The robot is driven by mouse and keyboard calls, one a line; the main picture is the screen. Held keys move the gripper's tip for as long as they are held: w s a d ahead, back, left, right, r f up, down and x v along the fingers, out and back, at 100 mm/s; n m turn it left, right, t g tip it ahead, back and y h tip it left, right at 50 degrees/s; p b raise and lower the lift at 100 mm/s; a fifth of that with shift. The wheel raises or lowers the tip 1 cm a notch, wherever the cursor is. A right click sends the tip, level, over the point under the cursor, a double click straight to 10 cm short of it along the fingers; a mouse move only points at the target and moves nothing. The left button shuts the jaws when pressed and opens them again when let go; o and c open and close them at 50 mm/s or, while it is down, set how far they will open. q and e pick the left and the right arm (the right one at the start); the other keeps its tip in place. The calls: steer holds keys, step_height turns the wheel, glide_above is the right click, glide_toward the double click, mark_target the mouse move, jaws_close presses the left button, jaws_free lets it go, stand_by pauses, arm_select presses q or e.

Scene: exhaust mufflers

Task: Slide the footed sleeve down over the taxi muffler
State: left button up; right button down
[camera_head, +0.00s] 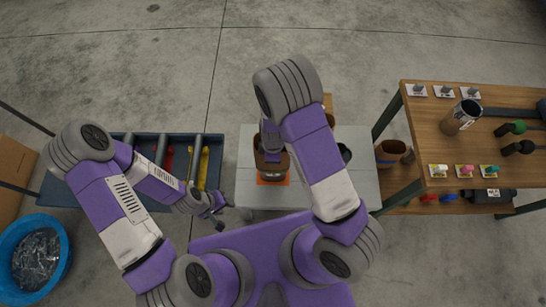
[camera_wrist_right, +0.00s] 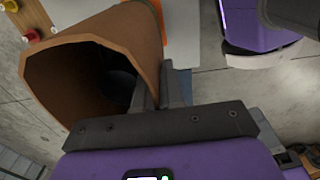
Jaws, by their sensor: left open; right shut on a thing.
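The brown sleeve (camera_head: 272,166) is over the grey table, near an orange pad (camera_head: 272,180); the right wrist view shows its open mouth and dark inside (camera_wrist_right: 100,72). My right gripper (camera_wrist_right: 162,92) is shut on the sleeve's wall. A dark rounded shape shows deep inside the sleeve, but I cannot tell whether it is the taxi muffler. No muffler is clearly seen; my right arm covers part of the table. I cannot see the sleeve's feet or whether it touches the table. My left gripper (camera_head: 215,207) is open and empty, left of the grey table.
A grey table (camera_head: 250,195) stands in the middle, with a dark green round item (camera_head: 345,153) on its right. A wooden bench (camera_head: 430,150) at right holds a metal canister (camera_head: 462,115) and small labelled parts. A tool tray (camera_head: 150,140) and a blue bin (camera_head: 62,245) are at left.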

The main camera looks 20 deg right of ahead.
steer(key=shift+s+f, duration=0.15)
steer(key=shift+f, duration=0.05)
steer(key=c, duration=1.2)
jaws_free()
steer(key=shift+s, duration=0.1)
steer(key=shift+o, duration=0.2)
steer(key=r+p, duration=0.4)
steer(key=r, duration=0.1)
steer(key=r+p, duration=0.3)
steer(key=shift+w+r, duration=0.1)
steer(key=shift+w, duration=0.15)
